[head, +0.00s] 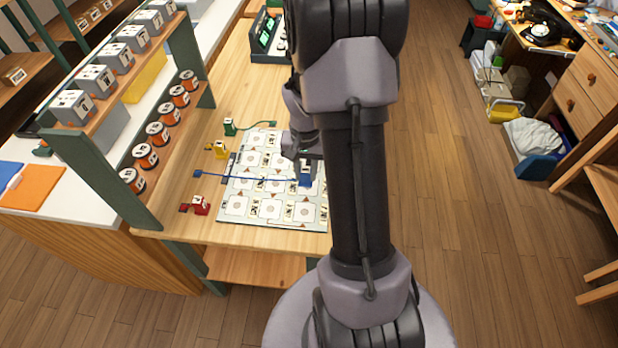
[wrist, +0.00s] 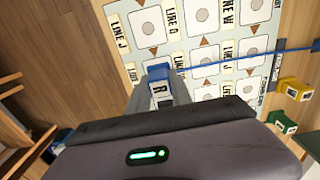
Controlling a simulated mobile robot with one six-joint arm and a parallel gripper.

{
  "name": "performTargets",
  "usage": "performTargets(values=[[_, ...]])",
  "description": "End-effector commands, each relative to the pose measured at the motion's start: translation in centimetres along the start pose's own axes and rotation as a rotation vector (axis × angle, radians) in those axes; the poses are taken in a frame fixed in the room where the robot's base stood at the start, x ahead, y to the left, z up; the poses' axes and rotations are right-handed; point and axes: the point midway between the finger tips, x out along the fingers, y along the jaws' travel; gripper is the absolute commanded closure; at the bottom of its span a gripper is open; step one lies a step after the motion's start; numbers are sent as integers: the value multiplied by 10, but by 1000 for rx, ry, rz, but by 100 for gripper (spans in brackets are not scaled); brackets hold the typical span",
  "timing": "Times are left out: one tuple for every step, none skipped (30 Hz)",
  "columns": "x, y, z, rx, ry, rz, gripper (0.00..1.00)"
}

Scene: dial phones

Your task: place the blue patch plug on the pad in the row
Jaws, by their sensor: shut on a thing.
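The blue patch plug (head: 306,175) is held in my gripper (head: 307,160) over the right part of the pale board. In the wrist view the plug (wrist: 159,76) sits between the fingers (wrist: 160,92), with a letter label on its near face. A blue cord (head: 245,179) runs left from it across the board to a small blue end (head: 197,173). The board (head: 232,222) carries rows of white square pads (head: 271,208) with labels and brown triangles. I cannot tell whether the plug touches the board. My arm hides the board's right side.
A red plug (head: 201,205), a yellow plug (head: 220,150) and a green plug (head: 230,127) stand left of the board. A shelf with several orange-and-black spools (head: 157,133) and grey boxes (head: 73,107) is further left. A dark case (head: 266,35) stands at the table's back.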

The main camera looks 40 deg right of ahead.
Motion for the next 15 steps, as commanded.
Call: performTargets(values=[[1, 2, -5, 0, 1, 0, 100], [2, 3, -8, 0, 0, 0, 100], [2, 4, -13, 1, 0, 0, 100], [8, 5, -14, 0, -1, 0, 100], [16, 5, -12, -1, -3, 1, 100], [26, 4, -12, -2, -2, 1, 100], [33, 4, -12, -2, -3, 1, 100], [38, 4, -12, -2, -3, 1, 100], [40, 4, -12, -2, -1, 1, 100], [39, 4, -12, -2, 0, 0, 100], [37, 4, -13, -2, 0, 0, 100], [36, 4, -13, -2, 0, 0, 100], [36, 4, -12, -2, 0, 0, 100], [36, 4, -12, -2, 0, 0, 100], [36, 4, -12, -2, 0, 0, 100]])
